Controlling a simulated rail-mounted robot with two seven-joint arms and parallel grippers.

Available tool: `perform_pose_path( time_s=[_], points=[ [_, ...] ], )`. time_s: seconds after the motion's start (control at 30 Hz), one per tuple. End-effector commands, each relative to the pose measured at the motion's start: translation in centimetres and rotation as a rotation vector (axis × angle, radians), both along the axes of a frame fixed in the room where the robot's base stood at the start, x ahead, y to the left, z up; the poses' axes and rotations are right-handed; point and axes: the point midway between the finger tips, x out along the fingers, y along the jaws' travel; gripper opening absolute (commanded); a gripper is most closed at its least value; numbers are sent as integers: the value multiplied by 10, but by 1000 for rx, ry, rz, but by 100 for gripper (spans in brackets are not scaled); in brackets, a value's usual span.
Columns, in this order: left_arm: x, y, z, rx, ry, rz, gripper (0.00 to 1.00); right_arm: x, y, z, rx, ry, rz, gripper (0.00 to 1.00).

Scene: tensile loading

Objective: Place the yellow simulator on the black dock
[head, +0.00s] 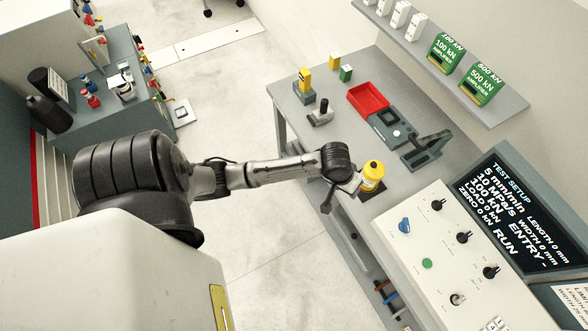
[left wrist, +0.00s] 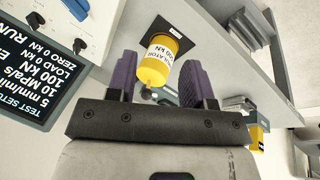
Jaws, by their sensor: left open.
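The yellow simulator (head: 373,174) is a cylinder with a white label and a small top knob. It stands upright at the near end of the grey bench, over the black dock (head: 368,194), a dark square plate. In the left wrist view the simulator (left wrist: 160,62) covers part of the dock (left wrist: 182,32); I cannot tell if it is fully seated. My left gripper (head: 345,190) is beside the simulator. In the left wrist view the open purple fingers (left wrist: 160,75) lie either side of the simulator's top, with visible gaps. My right gripper is not in view.
A control console (head: 440,250) with knobs and a display (head: 530,215) stands close at right. Further along the bench are a dark clamp fixture (head: 425,150), a red tray (head: 368,98) and small yellow and green blocks. A shelf (head: 450,70) with green amplifiers overhangs the back.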

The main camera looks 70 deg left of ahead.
Motion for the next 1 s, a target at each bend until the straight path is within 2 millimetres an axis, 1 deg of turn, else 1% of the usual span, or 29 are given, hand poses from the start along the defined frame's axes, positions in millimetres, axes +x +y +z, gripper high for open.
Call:
perform_pose_path(
  time_s=[0.03,0.07,0.1,0.17,0.2,0.3,0.4,0.5,0.6,1.0],
  points=[
    [-30,-20,-7,30,-6,-98,47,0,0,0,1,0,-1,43],
    [-45,-28,-9,54,-14,-158,47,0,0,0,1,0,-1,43],
    [-65,-39,-9,88,-25,-232,47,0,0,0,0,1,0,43],
    [-92,-51,-8,135,-39,-334,47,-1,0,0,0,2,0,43],
    [-109,-57,-5,165,-46,-392,47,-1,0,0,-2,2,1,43],
    [-144,-67,4,231,-60,-512,47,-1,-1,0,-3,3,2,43],
    [-170,-72,14,282,-62,-596,47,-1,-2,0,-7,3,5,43],
    [-185,-73,21,319,-61,-647,47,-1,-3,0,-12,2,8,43],
    [-193,-73,25,339,-60,-675,47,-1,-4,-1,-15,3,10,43],
    [-194,-73,26,345,-59,-684,47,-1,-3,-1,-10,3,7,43]
  ],
)
